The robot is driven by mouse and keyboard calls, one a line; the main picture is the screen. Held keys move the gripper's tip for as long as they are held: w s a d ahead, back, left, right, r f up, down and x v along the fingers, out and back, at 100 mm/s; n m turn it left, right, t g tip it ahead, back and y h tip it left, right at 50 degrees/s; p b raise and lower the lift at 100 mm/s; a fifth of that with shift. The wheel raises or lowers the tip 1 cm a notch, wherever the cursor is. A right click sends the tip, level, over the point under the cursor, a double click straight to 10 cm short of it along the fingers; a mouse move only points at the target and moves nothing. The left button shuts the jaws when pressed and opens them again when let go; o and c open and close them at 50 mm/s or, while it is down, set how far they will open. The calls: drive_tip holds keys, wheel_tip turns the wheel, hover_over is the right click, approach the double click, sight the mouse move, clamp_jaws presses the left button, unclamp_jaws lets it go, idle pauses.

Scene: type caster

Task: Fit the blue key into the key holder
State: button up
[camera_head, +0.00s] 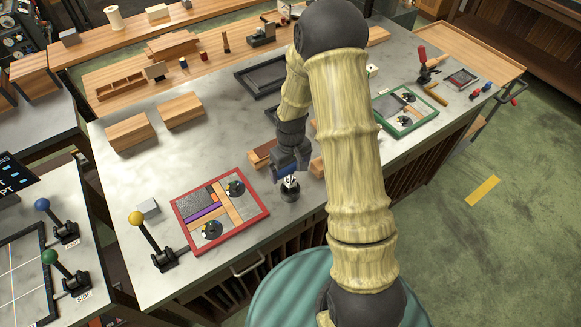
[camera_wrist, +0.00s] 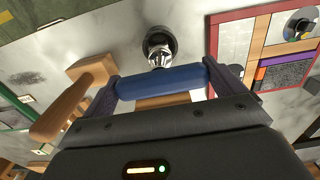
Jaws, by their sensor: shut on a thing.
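My gripper (camera_head: 287,165) is shut on the blue key, a blue bar (camera_wrist: 165,83) held crosswise between the two fingers in the wrist view. In the head view the key is small and partly hidden by the fingers. The key holder appears to be the small dark round stand with a shiny metal top (camera_head: 290,190), on the grey counter just below my gripper. It also shows in the wrist view (camera_wrist: 159,47), just beyond the blue bar. The key looks apart from the holder, but the exact gap is hard to tell.
A red-framed board (camera_head: 263,205) lies left of the holder, with a yellow-knobbed lever (camera_head: 137,219) beyond it. A wooden mallet (camera_wrist: 92,70) lies close to my gripper. A green-framed board (camera_head: 431,123) lies to the right. Wooden blocks (camera_head: 130,133) stand at the back left.

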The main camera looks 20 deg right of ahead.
sight(291, 179)
drive_tip(key=shift+f+b, duration=1.7)
drive_tip(key=shift+f, duration=0.55)
drive_tip(key=o, duration=1)
drive_tip(key=shift+o, duration=0.2)
drive_tip(key=shift+r, duration=0.15)
wheel_tip(291, 179, up, 17)
drive_tip(key=b, duration=0.3)
drive_tip(key=s+f+m+t, duration=0.1)
drive_tip(key=s+m+t, duration=0.1)
drive_tip(key=s, duration=1.2)
drive_tip(key=shift+f+m+t, duration=0.25)
drive_tip(key=shift+m+t, duration=0.05)
drive_tip(key=shift+m, duration=0.5)
